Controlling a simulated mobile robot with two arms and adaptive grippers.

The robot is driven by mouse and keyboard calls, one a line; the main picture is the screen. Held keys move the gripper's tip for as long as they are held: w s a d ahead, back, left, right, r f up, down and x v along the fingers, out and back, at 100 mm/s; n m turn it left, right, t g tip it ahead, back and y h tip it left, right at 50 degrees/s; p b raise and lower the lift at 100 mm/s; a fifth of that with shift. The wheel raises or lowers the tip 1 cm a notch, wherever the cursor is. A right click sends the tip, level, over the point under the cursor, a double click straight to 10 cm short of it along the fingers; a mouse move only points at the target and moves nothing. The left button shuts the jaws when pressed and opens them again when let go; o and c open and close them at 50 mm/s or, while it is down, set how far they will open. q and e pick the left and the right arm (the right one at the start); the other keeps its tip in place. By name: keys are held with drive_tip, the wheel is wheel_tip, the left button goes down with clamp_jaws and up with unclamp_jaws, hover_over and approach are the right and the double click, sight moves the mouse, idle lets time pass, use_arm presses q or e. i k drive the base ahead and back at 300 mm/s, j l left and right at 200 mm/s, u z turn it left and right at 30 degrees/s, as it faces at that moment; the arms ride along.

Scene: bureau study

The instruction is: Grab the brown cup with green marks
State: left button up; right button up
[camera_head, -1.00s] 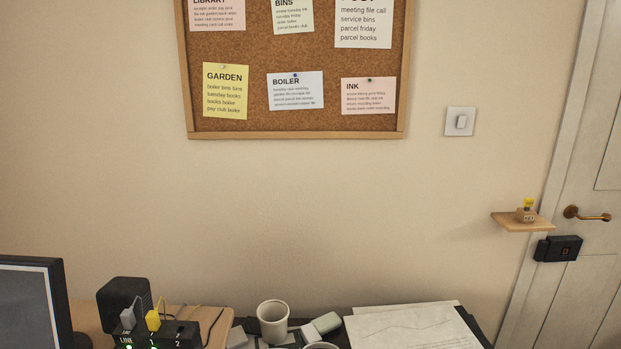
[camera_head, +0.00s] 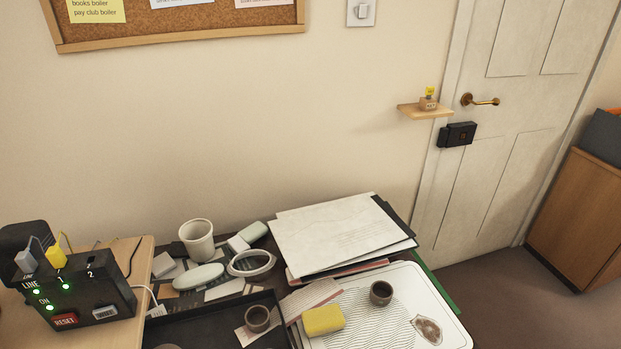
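Two small dark brown-grey cups show in the head view. One cup (camera_head: 381,294) stands upright on the white tray (camera_head: 455,335), on a patterned sheet. The other cup (camera_head: 258,319) stands at the right side of the black tray (camera_head: 215,310). I cannot make out green marks on either. A larger pale cup (camera_head: 197,240) stands at the back of the desk. Neither of my grippers is in view.
A yellow sponge (camera_head: 323,320) lies left of the cup on the white tray. A stack of papers (camera_head: 335,235) lies behind. A black box with lights and plugs (camera_head: 85,295) stands at left. A door (camera_head: 500,150) and wooden cabinet (camera_head: 580,215) are at right.

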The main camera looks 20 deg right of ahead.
sight(382, 294)
drive_tip(key=z, duration=1.05)
